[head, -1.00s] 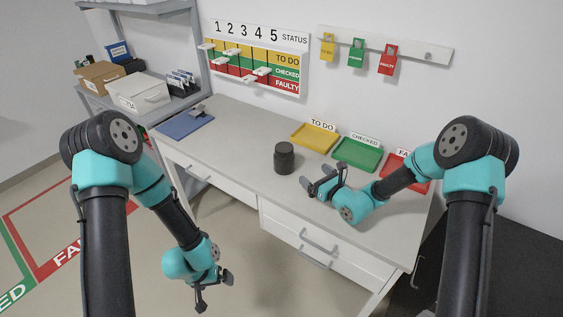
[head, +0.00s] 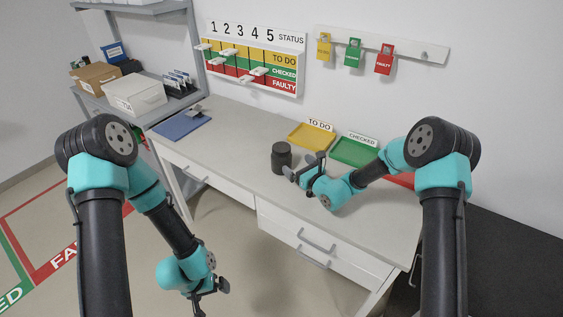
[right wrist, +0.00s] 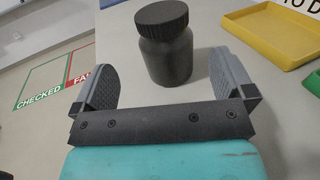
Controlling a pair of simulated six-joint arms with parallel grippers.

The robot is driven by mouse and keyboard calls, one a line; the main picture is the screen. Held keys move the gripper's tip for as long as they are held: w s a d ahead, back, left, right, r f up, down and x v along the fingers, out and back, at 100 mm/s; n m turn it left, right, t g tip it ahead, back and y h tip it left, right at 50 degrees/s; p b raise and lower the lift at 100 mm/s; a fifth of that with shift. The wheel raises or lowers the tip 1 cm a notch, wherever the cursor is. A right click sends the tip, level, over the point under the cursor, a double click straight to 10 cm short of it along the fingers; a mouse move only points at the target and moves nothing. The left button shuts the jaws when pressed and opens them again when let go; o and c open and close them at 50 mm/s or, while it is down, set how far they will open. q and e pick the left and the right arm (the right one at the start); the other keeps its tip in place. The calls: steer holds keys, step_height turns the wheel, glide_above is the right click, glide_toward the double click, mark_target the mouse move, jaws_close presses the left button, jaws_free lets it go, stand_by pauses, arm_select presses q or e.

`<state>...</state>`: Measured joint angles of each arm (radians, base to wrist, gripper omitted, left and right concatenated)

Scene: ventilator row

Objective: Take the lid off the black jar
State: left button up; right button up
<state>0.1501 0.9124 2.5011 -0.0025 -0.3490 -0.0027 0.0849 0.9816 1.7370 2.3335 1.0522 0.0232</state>
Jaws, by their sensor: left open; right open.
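The black jar (head: 281,160) stands upright on the grey bench top with its lid (head: 281,148) on. In the right wrist view the jar (right wrist: 168,55) is ahead of the fingers, and its lid (right wrist: 161,14) shows at the top edge. My right gripper (head: 304,168) is open just to the right of the jar. In the right wrist view the open right gripper (right wrist: 163,85) has the jar roughly in line with the gap, slightly beyond the fingertips. My left gripper (head: 208,295) is open and empty, low in front of the bench, away from the jar.
A yellow tray (head: 309,137), a green tray (head: 354,152) and a partly hidden red tray (head: 402,181) lie behind my right arm. A blue mat (head: 182,127) lies at the bench's left end. The bench left of the jar is clear.

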mark_target(287, 155)
steer(key=shift+x, duration=2.65)
steer(key=shift+w, duration=0.1)
steer(key=shift+x, duration=2.5)
steer(key=shift+w+d, duration=0.1)
steer(key=shift+d, duration=0.05)
steer(key=c, duration=1.1)
